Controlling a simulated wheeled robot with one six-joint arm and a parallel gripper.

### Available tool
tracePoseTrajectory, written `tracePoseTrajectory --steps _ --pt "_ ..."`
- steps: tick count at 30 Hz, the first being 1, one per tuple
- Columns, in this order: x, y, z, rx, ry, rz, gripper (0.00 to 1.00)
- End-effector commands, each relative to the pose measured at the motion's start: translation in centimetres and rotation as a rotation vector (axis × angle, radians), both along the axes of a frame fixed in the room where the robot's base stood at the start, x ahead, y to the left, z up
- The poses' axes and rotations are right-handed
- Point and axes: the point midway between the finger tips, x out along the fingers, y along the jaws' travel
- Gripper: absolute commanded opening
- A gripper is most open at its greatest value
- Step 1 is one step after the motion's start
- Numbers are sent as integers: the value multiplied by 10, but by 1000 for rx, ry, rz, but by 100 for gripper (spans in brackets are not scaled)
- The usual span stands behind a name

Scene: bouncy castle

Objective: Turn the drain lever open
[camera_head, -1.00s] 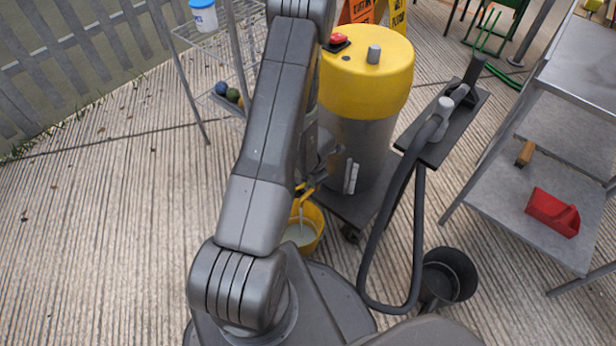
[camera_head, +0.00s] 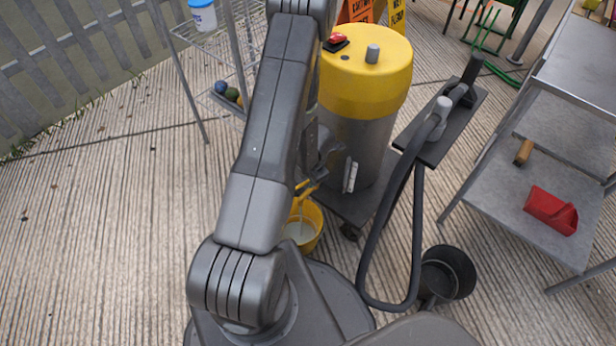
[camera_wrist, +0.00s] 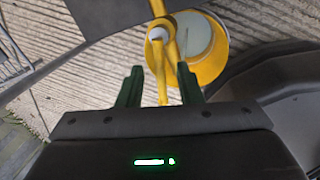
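The drain lever (camera_wrist: 162,82) is a thin yellow bar in the wrist view, running down from a yellow fitting with a pale round end. My gripper (camera_wrist: 160,86) has its two dark green fingers apart, with the lever's lower part appearing between them. A gap shows on each side; I cannot tell how deep the lever sits between the fingers. In the head view a small yellow part of the drain (camera_head: 305,188) shows beside my arm, low on the yellow-topped grey tank (camera_head: 362,135). My arm hides much of this area and the fingers there.
A yellow bucket (camera_head: 318,222) with pale liquid stands below the drain; it also shows in the wrist view (camera_wrist: 219,72). A black hose (camera_head: 368,262) loops right of it, near a black bucket (camera_head: 462,268). A metal shelf (camera_head: 500,205) stands right. Open floor lies left.

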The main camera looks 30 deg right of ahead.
Motion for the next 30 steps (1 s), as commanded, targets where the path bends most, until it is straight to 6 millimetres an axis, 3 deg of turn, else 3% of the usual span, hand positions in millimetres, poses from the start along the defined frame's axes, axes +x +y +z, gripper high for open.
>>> tracePoseTrajectory --steps 9,18,24,30 --pt "-11 -2 61 -2 -1 -1 33" --pt "-20 -3 108 -1 0 -1 33" --pt "-24 -4 124 0 0 -1 33" --pt "-25 -4 128 0 0 -1 33"
